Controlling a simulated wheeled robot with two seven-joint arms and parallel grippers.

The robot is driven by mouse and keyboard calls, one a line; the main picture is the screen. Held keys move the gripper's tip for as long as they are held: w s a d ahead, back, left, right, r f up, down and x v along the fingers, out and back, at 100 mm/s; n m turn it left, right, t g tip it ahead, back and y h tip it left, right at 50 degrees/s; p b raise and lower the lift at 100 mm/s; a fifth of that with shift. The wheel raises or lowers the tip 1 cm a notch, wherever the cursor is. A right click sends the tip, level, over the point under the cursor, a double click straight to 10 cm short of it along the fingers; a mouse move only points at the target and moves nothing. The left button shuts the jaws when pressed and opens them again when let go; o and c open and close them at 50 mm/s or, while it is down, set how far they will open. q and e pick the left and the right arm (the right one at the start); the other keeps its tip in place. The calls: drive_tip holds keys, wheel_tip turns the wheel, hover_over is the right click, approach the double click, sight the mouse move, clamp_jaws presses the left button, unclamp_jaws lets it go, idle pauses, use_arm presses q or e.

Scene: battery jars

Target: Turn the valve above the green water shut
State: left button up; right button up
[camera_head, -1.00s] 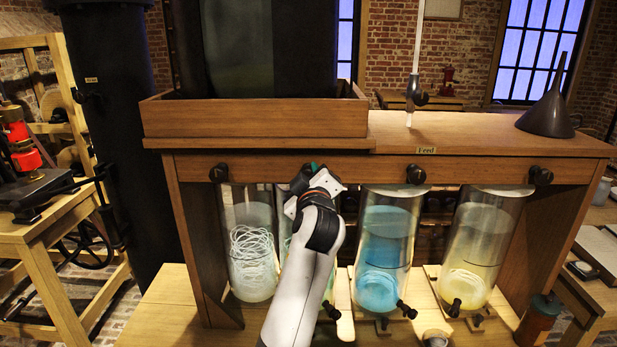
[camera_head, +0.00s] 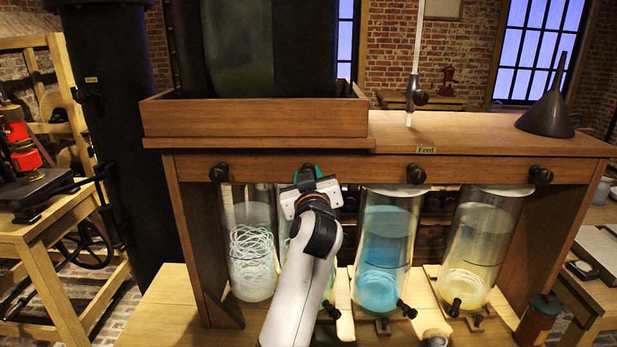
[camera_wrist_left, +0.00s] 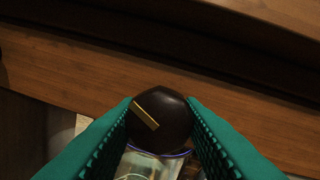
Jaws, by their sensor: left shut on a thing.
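The valve is a dark knob with a brass line on its face, seen in the left wrist view (camera_wrist_left: 160,120). It sits on the front rail of the wooden stand, second from the left in the row of knobs. My left gripper (camera_head: 308,174) is shut on this knob, with a green finger pressed to each side of it. The brass line runs slantwise across the face. The jar of green water (camera_head: 329,281) stands below and is mostly hidden behind my left arm; only a pale green strip shows. My right gripper is not in view.
Similar dark knobs sit above the cloudy jar (camera_head: 250,250), the blue jar (camera_head: 383,250) and the yellow jar (camera_head: 480,250). A wooden trough (camera_head: 255,118) and a dark funnel (camera_head: 548,112) are on top of the stand. Small dark taps stick out low at the jars' fronts.

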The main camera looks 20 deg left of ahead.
use_arm(q)
drive_tip(key=m, duration=0.3)
drive_tip(key=shift+a+r+p, duration=0.1)
drive_tip(key=shift+r+p, duration=0.05)
drive_tip(key=shift+p, duration=0.2)
drive_tip(key=m+p, duration=0.1)
drive_tip(key=m, duration=0.2)
drive_tip(key=shift+t, duration=0.3)
drive_tip(key=m+h+p, duration=0.1)
drive_tip(key=m+p, duration=0.2)
drive_tip(key=m, duration=0.4)
drive_tip(key=shift+a+r+p, duration=0.1)
drive_tip(key=shift+p, duration=0.25)
drive_tip(key=shift+t, duration=0.3)
drive_tip(key=o, duration=0.8)
drive_tip(key=shift+o, duration=1)
drive_tip(key=shift+w+f, duration=0.1)
drive_tip(key=shift+f, duration=0.1)
